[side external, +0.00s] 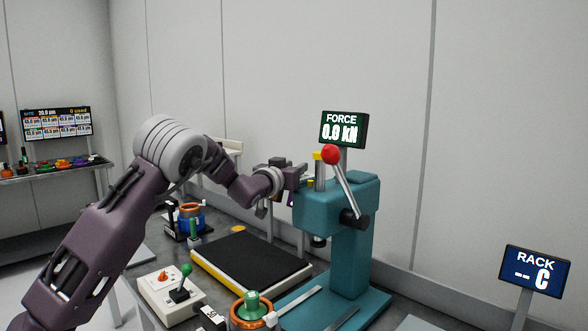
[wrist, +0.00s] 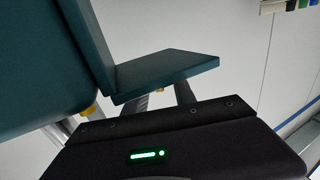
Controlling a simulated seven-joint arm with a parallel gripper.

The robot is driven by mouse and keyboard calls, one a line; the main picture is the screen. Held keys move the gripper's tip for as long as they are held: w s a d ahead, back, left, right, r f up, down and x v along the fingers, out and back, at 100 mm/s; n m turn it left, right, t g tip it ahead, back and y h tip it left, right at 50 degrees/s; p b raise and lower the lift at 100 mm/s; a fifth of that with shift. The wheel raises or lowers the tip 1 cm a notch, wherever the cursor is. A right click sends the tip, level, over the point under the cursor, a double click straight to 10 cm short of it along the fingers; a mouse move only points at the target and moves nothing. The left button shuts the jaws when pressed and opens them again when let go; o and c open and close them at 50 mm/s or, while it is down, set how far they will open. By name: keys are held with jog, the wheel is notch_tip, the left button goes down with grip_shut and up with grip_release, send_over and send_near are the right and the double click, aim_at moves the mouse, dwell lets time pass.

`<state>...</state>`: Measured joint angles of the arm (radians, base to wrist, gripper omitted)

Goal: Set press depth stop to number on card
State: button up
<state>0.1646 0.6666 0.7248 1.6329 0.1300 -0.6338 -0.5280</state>
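The teal press (side external: 350,245) stands at the right of the bench, with a red-knobbed lever (side external: 331,155) raised on its side. A grey post with a yellow top (side external: 320,168) stands on the press head; I cannot tell if it is the depth stop. My gripper (side external: 298,172) is at the left of the press head, close to this post. Its fingers are small and partly overlapped, so their opening is unclear. In the wrist view, teal press surfaces (wrist: 165,72) fill the upper left, with small yellow parts (wrist: 88,111) below them. No readable number card shows.
A force display (side external: 344,129) above the press reads about 0.0 kN. A rack sign (side external: 533,271) is at right. A black mat with yellow edging (side external: 250,262), a green-knobbed joystick box (side external: 172,290) and an orange-ringed part (side external: 252,311) occupy the bench.

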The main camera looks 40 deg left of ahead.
grip_shut()
jog(key=shift+s+a+m+t+h, duration=0.15)
jog(key=shift+m+h, duration=0.1)
jog(key=shift+h, duration=0.2)
jog(key=shift+w+a+m+t+h, duration=0.15)
jog(key=shift+m+h, duration=0.1)
jog(key=shift+h, duration=0.2)
jog(key=shift+d+m+t+h, duration=0.15)
jog(key=shift+m+h, duration=0.65)
jog(key=shift+h, duration=0.35)
jog(key=shift+d+m+t+h, duration=0.15)
jog(key=shift+m+h, duration=0.65)
jog(key=shift+h, duration=0.35)
grip_release()
jog(key=shift+s, duration=0.15)
jog(key=s, duration=0.7)
